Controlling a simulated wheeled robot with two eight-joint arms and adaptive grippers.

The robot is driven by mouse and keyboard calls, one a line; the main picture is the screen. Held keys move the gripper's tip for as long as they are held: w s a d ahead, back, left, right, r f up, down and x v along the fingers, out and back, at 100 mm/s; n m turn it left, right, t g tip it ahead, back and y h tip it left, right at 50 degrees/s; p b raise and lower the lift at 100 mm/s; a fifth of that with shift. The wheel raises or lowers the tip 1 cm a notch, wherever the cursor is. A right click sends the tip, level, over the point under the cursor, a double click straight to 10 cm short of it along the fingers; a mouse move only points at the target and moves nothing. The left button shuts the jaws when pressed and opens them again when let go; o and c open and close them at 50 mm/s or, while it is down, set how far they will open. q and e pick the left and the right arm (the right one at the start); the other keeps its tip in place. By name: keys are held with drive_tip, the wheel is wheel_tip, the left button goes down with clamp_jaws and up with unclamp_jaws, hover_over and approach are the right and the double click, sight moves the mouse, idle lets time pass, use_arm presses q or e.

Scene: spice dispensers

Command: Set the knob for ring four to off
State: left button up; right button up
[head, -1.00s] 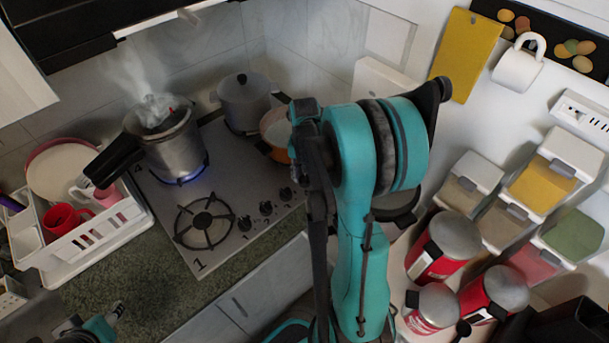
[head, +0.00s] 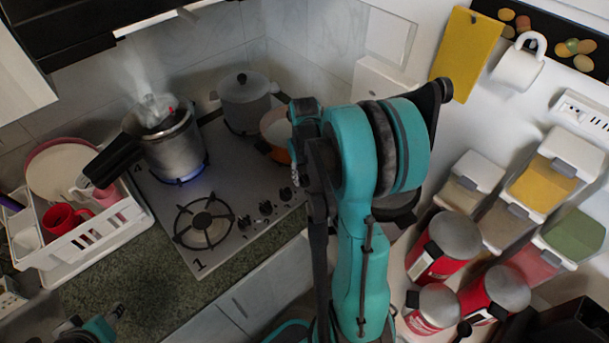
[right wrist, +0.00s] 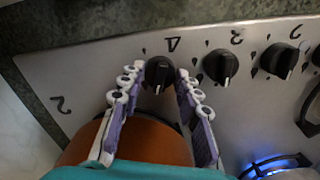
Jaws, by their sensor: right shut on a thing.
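The ring-four knob (right wrist: 158,74), black and round below an upside-down printed 4, is in the right wrist view. Its white mark points toward the bottom of the picture. My right gripper (right wrist: 161,80) has a finger on each side of it and is shut on it. In the head view my right arm hides this knob. The other knobs (head: 265,207) line the hob's front edge. Ring four carries a steaming pressure cooker (head: 174,150) over a blue flame (head: 184,180). My left gripper (head: 116,312) shows only partly at the lower left; its jaws are unclear.
An orange pan (right wrist: 145,145) is just under my right fingers. The knob for ring three (right wrist: 221,65) is close beside them. A grey pot (head: 246,105) stands at the hob's back. A white dish rack (head: 100,245) stands left; red canisters (head: 440,250) stand right.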

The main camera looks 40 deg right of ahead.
sight(304, 177)
drive_tip(key=shift+n, duration=1.9)
drive_tip(key=o, duration=1.2)
drive_tip(key=shift+c, duration=0.2)
drive_tip(key=shift+r, duration=0.1)
wheel_tip(304, 177, up, 12)
